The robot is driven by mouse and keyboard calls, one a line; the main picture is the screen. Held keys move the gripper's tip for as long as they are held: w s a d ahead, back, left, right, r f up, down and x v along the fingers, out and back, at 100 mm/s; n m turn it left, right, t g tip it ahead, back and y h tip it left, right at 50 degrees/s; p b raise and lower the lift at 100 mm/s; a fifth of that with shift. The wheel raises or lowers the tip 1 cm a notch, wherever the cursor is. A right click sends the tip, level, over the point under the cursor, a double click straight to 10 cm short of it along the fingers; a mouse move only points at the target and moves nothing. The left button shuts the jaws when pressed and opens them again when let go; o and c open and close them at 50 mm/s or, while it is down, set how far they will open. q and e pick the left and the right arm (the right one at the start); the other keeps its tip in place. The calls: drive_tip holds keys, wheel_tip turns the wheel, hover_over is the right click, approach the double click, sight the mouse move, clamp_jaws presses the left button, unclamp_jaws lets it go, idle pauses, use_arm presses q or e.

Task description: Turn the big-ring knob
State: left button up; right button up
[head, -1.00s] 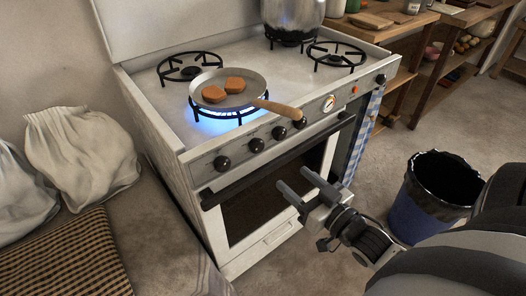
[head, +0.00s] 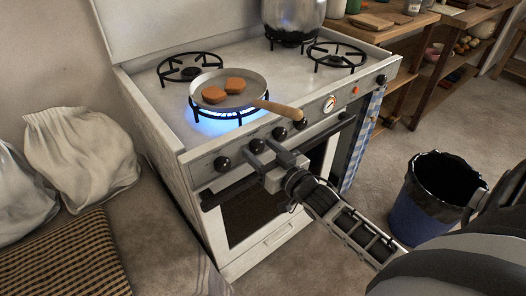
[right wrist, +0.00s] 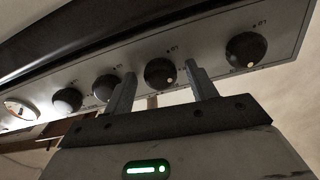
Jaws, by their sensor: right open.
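The stove's front panel carries a row of black knobs. The second knob from the left (head: 256,145) is between the fingertips of my right gripper (head: 259,149); in the right wrist view this knob (right wrist: 160,72) shows between the two open fingers (right wrist: 160,78). I cannot tell whether either finger touches it. The leftmost knob (head: 222,163) and two knobs to the right (head: 279,133) (head: 300,122) stand free. The panel marks are too small to tell which knob is the big-ring one. My left gripper is not in view.
A pan (head: 233,84) with two brown pieces sits over a lit blue flame, its wooden handle (head: 280,108) reaching over the front edge. The oven handle (head: 225,190) runs below the knobs. A blue bin (head: 415,205) stands at right.

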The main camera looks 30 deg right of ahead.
drive_tip(key=c, duration=1)
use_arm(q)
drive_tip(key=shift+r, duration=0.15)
use_arm(e)
drive_tip(key=shift+r+m+p, duration=0.15)
drive_tip(key=shift+m+p, duration=0.55)
drive_tip(key=shift+m, duration=0.1)
drive_tip(key=shift+m+p, duration=0.5)
drive_tip(key=shift+m, duration=0.3)
drive_tip(key=m+p, duration=0.1)
drive_tip(key=m, duration=0.2)
drive_tip(key=shift+m+p, duration=0.3)
drive_tip(key=shift+m, duration=0.1)
drive_tip(key=m, duration=0.3)
drive_tip(key=shift+p, duration=0.3)
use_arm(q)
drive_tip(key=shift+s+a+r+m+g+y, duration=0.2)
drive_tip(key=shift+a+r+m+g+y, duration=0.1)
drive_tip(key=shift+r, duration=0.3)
use_arm(e)
drive_tip(key=shift+m, duration=2)
